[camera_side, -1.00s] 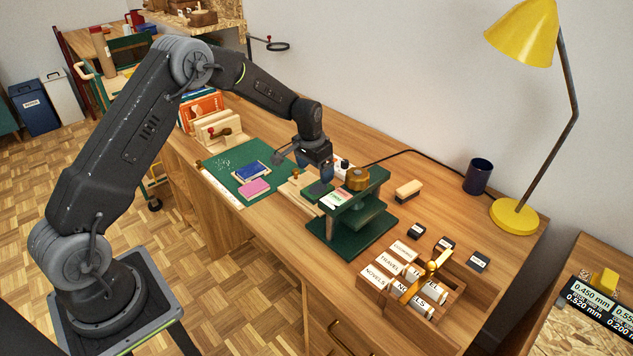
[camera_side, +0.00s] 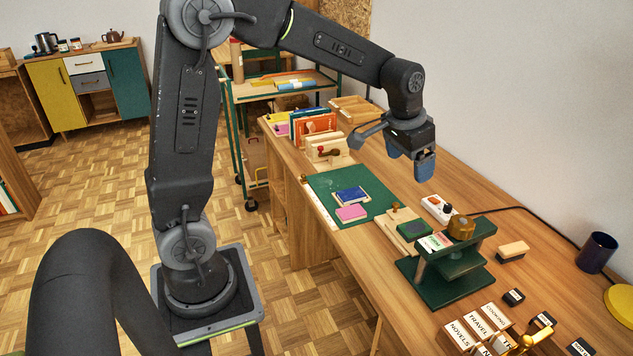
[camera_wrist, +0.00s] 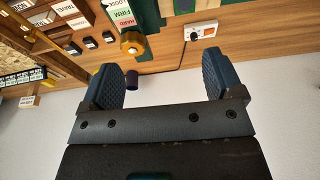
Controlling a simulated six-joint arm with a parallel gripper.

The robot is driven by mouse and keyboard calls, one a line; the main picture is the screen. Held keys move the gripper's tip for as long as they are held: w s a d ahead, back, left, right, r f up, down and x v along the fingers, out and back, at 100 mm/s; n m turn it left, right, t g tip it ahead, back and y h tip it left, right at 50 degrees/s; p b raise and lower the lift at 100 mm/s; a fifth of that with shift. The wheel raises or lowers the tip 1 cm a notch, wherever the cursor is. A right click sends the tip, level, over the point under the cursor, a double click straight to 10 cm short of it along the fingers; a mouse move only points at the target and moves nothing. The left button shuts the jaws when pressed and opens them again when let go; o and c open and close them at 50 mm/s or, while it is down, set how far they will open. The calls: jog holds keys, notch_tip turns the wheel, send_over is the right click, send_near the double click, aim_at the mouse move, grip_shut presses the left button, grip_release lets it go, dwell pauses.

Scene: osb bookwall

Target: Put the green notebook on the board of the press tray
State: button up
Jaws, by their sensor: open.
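The green notebook (camera_side: 412,229) is small and dark. It appears to lie flat on the pale wooden board of the press tray (camera_side: 393,232), at the end near the green press (camera_side: 452,279). Exact contact is hard to tell at this size. My gripper (camera_side: 412,165) is open and empty. It hangs in the air well above the bench, behind the press tray and apart from the notebook. In the wrist view its two blue pads (camera_wrist: 160,80) are wide apart with nothing between them.
A green mat (camera_side: 378,207) holds a blue notebook (camera_side: 351,196) and a pink one (camera_side: 351,213). A white power strip (camera_side: 440,209) lies behind the tray. The press has a brass knob (camera_side: 461,228). Labelled blocks (camera_side: 481,321) stand at the front right.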

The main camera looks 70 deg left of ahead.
jog(key=s+d+r+t, duration=0.1)
jog(key=s+d+r, duration=0.1)
jog(key=s, duration=0.9)
jog(key=s+d+r+t, duration=0.1)
jog(key=s+d+r, duration=0.1)
jog(key=s, duration=0.9)
jog(key=shift+s+d+t, duration=0.3)
jog(key=shift+d, duration=0.6)
